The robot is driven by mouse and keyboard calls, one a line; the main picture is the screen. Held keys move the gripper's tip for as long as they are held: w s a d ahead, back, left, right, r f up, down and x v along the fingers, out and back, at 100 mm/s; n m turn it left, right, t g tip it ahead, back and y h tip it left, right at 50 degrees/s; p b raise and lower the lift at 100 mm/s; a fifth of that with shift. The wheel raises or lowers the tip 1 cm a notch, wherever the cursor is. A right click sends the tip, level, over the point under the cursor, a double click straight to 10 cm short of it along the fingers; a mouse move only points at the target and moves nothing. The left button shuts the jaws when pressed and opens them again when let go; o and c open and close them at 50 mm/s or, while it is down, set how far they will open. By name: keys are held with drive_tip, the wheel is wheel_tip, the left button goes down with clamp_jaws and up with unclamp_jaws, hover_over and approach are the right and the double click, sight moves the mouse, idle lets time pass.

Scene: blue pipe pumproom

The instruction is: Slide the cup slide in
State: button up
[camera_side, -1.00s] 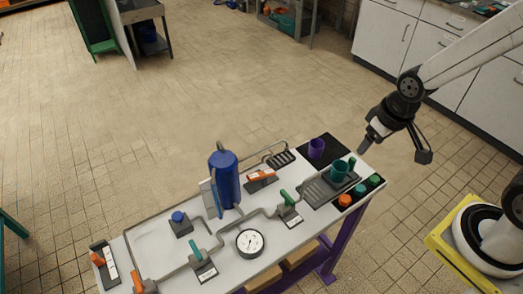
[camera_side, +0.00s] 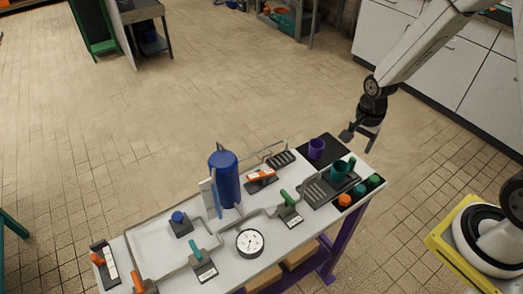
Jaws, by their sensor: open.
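The cup slide is a dark grey ridged tray (camera_side: 318,192) at the right end of the white table. A teal cup (camera_side: 339,171) stands upright at its right part, with a small green upright handle (camera_side: 351,162) beside it. My gripper (camera_side: 358,143) is open and empty, its fingers pointing down. It appears above and behind the teal cup and handle in the picture, apart from them. I cannot tell its exact height or depth.
A purple cup (camera_side: 316,148) stands on a black mat behind the slide. Orange, teal and green knobs (camera_side: 360,190) line the front right. A blue cylinder (camera_side: 224,178), pipes with valve handles and a gauge (camera_side: 250,242) fill the rest of the table (camera_side: 222,268).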

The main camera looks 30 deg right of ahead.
sight(353, 158)
drive_tip(key=f+m, duration=0.1)
drive_tip(key=d+m, duration=0.1)
drive_tip(key=f+m, duration=0.1)
drive_tip(key=shift+w+d+f, duration=0.25)
drive_tip(key=shift+w+f, duration=0.05)
drive_tip(key=shift+w, duration=0.1)
drive_tip(key=shift+f, duration=0.15)
drive_tip(key=shift+f, duration=3.75)
drive_tip(key=shift+c, duration=0.2)
clamp_jaws()
